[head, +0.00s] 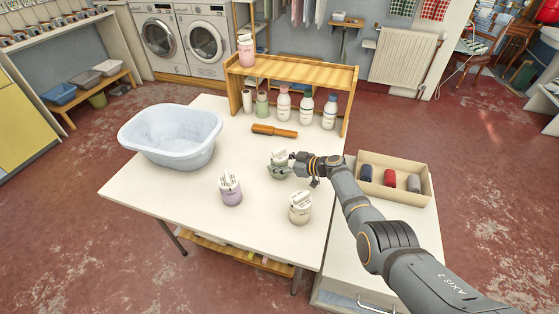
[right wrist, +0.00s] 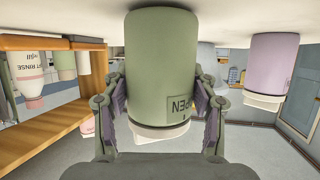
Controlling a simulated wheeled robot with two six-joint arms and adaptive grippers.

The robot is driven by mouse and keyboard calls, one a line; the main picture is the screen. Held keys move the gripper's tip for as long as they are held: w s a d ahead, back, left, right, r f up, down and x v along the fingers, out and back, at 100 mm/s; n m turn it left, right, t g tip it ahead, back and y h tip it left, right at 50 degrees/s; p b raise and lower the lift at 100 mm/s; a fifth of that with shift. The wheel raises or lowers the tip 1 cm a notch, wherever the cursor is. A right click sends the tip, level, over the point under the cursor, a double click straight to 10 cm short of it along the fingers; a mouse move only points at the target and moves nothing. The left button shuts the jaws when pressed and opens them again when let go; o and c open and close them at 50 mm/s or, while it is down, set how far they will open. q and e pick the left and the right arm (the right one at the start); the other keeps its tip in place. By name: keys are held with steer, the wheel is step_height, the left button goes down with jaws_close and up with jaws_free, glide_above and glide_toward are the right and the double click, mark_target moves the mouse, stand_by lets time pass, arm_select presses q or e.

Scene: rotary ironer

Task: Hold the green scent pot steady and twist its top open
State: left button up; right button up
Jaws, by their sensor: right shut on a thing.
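The green scent pot (head: 276,173) stands on the white table, its white top partly covered by my right gripper (head: 291,164). The right wrist view, which looks upside down, shows the green pot (right wrist: 162,60) between the two fingers. Its pale top (right wrist: 160,132) points down in that picture, and part of the lettering "OPEN" shows on its side. My right gripper is shut on the pot's body, one finger on each side. My left gripper is in neither view.
A lilac pot (head: 230,189) and a cream pot (head: 300,208) stand nearby. A pale blue basin (head: 171,137) is at left. A box (head: 394,180) with rolls sits at right.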

steer(key=shift+f, duration=0.15)
stand_by(0.3)
steer(key=o, duration=1)
steer(key=shift+c, duration=0.2)
steer(key=shift+r, duration=0.3)
steer(key=c, duration=1.1)
